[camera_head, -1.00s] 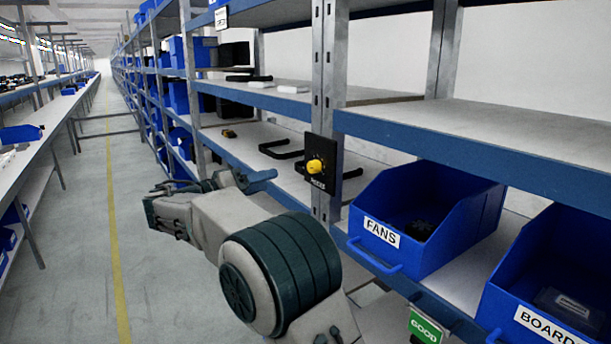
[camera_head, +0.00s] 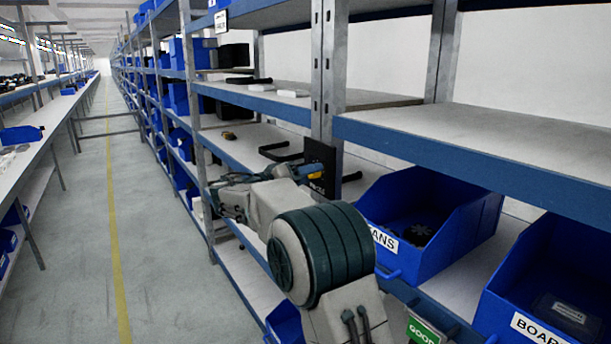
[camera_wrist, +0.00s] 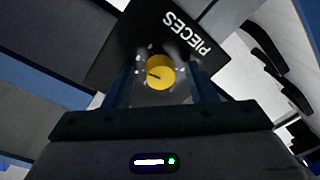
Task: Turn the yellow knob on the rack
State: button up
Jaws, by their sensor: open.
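The yellow knob sits on a black panel (camera_head: 319,158) fixed to the rack's upright post. In the head view my gripper (camera_head: 310,171) is at the panel and covers most of the knob. In the wrist view the yellow knob (camera_wrist: 160,72), with a dark pointer line, lies between the two blue fingers of my open gripper (camera_wrist: 161,84). The black panel (camera_wrist: 125,45) carries the word PIECES, which appears upside down. I cannot tell whether the fingers touch the knob.
A blue FANS bin (camera_head: 460,232) stands right of the panel, partly behind my arm. A blue BOARD bin (camera_head: 530,250) is farther right. A dark bracket (camera_head: 280,152) lies on the shelf to the left. The aisle floor (camera_head: 75,230) is clear.

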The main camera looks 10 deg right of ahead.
jog(key=shift+c, duration=0.2)
jog(key=c, duration=0.9)
jog(key=shift+n, duration=0.4)
jog(key=shift+r+n+g+p, duration=0.15)
jog(key=shift+n+g+p, duration=0.25)
jog(key=shift+n+p, duration=2.75)
jog(key=shift+r+n+g+p, duration=0.15)
jog(key=shift+n+g+p, duration=0.25)
jog(key=shift+n+p, duration=2.7)
jog(key=shift+n+b, duration=0.85)
jog(key=shift+n, duration=0.1)
